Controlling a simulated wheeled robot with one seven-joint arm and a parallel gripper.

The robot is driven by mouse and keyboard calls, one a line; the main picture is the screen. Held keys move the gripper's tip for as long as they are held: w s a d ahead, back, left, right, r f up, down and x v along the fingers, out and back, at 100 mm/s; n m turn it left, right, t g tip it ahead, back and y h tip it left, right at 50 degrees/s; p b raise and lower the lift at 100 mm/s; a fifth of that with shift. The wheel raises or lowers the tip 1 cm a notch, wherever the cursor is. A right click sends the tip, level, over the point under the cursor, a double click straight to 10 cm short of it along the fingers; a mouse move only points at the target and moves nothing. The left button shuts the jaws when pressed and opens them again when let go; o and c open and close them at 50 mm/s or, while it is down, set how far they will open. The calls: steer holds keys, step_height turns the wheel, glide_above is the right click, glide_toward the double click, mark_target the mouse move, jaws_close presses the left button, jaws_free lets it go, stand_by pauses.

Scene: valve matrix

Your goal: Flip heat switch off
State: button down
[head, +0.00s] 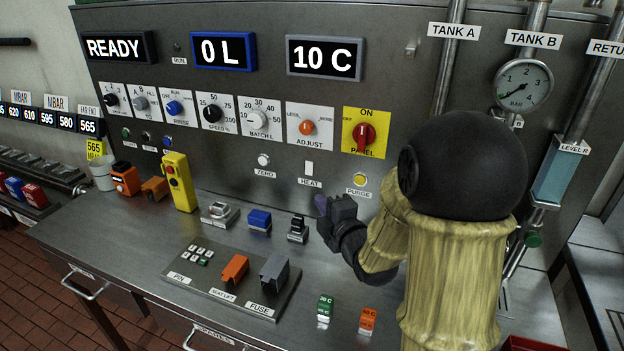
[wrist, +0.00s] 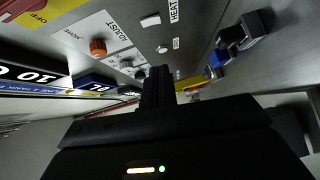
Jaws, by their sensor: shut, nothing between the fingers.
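The heat switch (head: 309,168) is a small white rocker on the steel panel, directly above its HEAT label (head: 311,183). It also shows in the wrist view (wrist: 150,20) near the top, beside its label. I cannot tell which way the rocker is tipped. My gripper (head: 323,205) is dark, shut and empty, in front of the panel and below the HEAT label in the head view. Its closed fingers (wrist: 158,74) show in the wrist view, apart from the switch.
The white ZERO button (head: 264,160) is left of the switch and the yellow PURGE button (head: 360,180) is right. The red PANEL knob (head: 364,134) sits above. Several small devices, including a blue one (head: 259,219), stand on the bench (head: 150,240) below.

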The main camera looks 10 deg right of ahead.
steer(key=p, duration=0.2)
glide_toward(306, 172)
steer(key=w+a, duration=0.2)
steer(key=a, duration=0.2)
steer(key=w+d, duration=0.1)
steer(key=w, duration=0.1)
steer(key=w+d+p, duration=0.1)
steer(key=w, duration=0.1)
steer(key=shift+d+f, duration=0.15)
steer(key=shift+f, duration=0.1)
steer(key=shift+d, duration=0.15)
steer(key=shift+s, duration=0.75)
steer(key=b+v, duration=0.4)
steer(key=v, duration=1.2)
